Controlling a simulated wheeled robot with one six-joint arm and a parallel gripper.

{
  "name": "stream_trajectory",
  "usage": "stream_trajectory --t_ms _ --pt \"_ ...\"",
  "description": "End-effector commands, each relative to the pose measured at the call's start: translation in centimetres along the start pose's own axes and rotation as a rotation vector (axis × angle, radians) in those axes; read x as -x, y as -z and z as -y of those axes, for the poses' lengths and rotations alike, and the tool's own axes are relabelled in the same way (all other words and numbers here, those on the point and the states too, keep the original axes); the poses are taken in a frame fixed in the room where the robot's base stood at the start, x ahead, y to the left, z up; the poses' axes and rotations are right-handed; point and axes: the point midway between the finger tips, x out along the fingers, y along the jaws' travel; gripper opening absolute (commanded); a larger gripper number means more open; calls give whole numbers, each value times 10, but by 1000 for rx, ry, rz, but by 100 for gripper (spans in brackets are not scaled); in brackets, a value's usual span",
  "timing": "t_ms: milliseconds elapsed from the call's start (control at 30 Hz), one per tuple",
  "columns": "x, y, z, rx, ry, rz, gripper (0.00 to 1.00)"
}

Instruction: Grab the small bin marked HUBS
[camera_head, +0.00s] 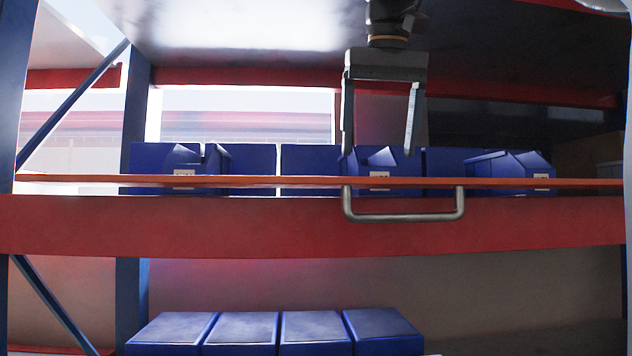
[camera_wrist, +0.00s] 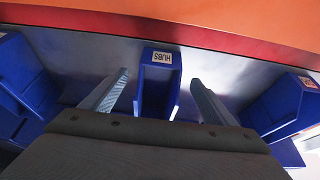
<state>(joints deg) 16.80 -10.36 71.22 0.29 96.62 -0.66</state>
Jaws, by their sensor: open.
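The small blue bin marked HUBS (camera_wrist: 155,95) shows in the wrist view, its white label upside down there and readable. It lies between the two fingers of my gripper (camera_wrist: 158,78), with a gap on each side. In the head view, my gripper (camera_head: 379,152) hangs open over the middle labelled blue bin (camera_head: 376,160), which appears to be the same one. Its label there is too small to read, and the shelf's front lip covers its lower part. The gripper holds nothing.
Other small blue bins stand left (camera_head: 186,160) and right (camera_head: 510,165) on the shelf, with blue boxes among them. An orange-red beam (camera_head: 250,225) runs along the front, with a metal handle (camera_head: 403,216) before it. Another shelf lies above; blue boxes (camera_head: 240,330) stand below.

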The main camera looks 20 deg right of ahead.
Motion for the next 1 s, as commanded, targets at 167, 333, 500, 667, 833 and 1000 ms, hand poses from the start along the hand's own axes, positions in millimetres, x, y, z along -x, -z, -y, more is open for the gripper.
stream_trajectory --t_ms 167,333,500,667,833,1000 --pt "-11 33 0 1 0 4 80" --pt "-24 63 1 1 0 4 80" --pt "-33 84 0 0 0 2 80" --pt "-37 92 0 0 0 1 80" --pt "-50 100 0 0 0 4 80" --pt "-76 99 0 0 0 4 80"
